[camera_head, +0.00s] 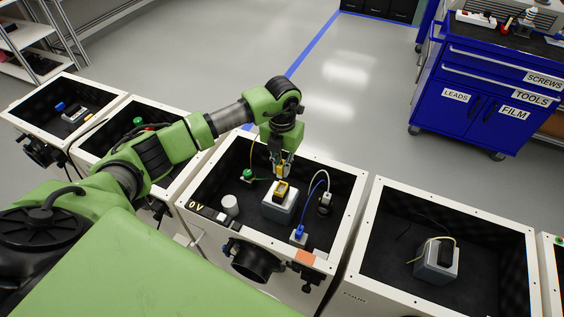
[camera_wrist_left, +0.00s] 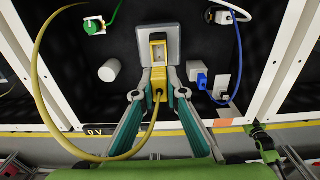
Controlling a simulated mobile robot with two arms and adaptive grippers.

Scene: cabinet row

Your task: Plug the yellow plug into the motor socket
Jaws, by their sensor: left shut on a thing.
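The yellow plug (camera_wrist_left: 157,92) is between the fingers of my left gripper (camera_wrist_left: 159,96), with its yellow cable looping down and off to the left. My left gripper (camera_head: 283,170) is shut on it, over the middle cabinet in the head view. The motor is a grey box (camera_head: 275,213) on the cabinet floor; it also shows in the wrist view (camera_wrist_left: 174,45). The yellow-framed motor socket (camera_wrist_left: 158,49) is on its top, in line with the plug. The plug is at the socket's near edge; I cannot tell whether they touch.
Inside the middle cabinet, a blue plug (camera_head: 298,232) with a blue cable stands to the right. A green connector (camera_head: 247,175) and a white cylinder (camera_head: 230,204) are to the left. White cabinet walls (camera_head: 333,225) surround the motor. Another open cabinet (camera_head: 380,265) is on the right.

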